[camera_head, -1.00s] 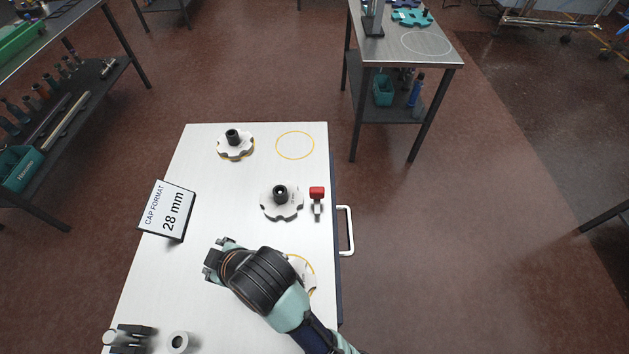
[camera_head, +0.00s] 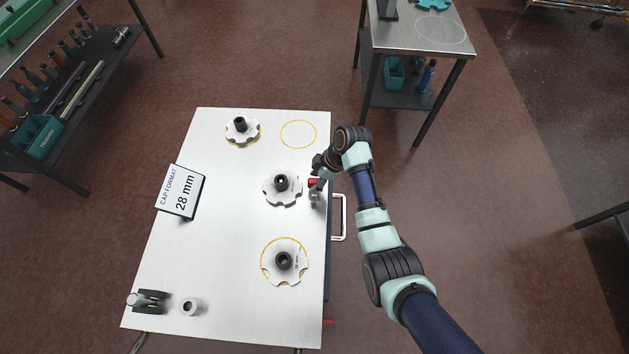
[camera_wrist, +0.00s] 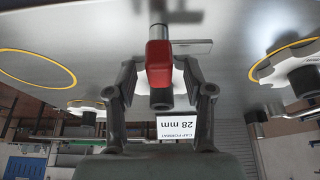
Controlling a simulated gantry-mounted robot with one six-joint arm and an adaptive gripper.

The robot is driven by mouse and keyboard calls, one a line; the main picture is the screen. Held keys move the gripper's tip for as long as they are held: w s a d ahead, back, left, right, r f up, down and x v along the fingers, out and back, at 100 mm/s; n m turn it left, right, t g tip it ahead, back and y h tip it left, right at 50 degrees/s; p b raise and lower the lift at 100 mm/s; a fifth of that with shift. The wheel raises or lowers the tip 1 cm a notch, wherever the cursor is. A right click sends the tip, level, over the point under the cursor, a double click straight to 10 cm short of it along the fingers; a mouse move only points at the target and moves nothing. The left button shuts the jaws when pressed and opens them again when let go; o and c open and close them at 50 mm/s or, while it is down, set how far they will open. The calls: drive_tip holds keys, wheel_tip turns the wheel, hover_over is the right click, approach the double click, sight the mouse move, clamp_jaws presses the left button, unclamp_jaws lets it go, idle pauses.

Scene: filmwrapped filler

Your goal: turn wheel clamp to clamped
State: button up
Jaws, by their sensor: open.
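The wheel clamp, with a red handle (camera_head: 313,183) and a grey metal part, is at the right edge of the white table, just right of the middle star wheel (camera_head: 283,188). My gripper (camera_head: 317,171) is at the clamp, reaching in from the right and partly covering it. In the wrist view the red handle (camera_wrist: 159,57) lies between the two spread fingers of my gripper (camera_wrist: 157,72), with a metal post and a flat grey bar behind it. The fingers look apart from the handle; exact contact cannot be told.
Other star wheels stand at the back left (camera_head: 242,130) and front right (camera_head: 285,261) of the white table (camera_head: 225,235). A "CAP FORMAT 28 mm" sign (camera_head: 181,192) stands at left. A white drawer handle (camera_head: 341,217) juts out at right. Small parts (camera_head: 150,301) lie front left.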

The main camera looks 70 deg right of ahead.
drive_tip(key=shift+w+f, duration=0.2)
drive_tip(key=shift+f, duration=0.3)
clamp_jaws()
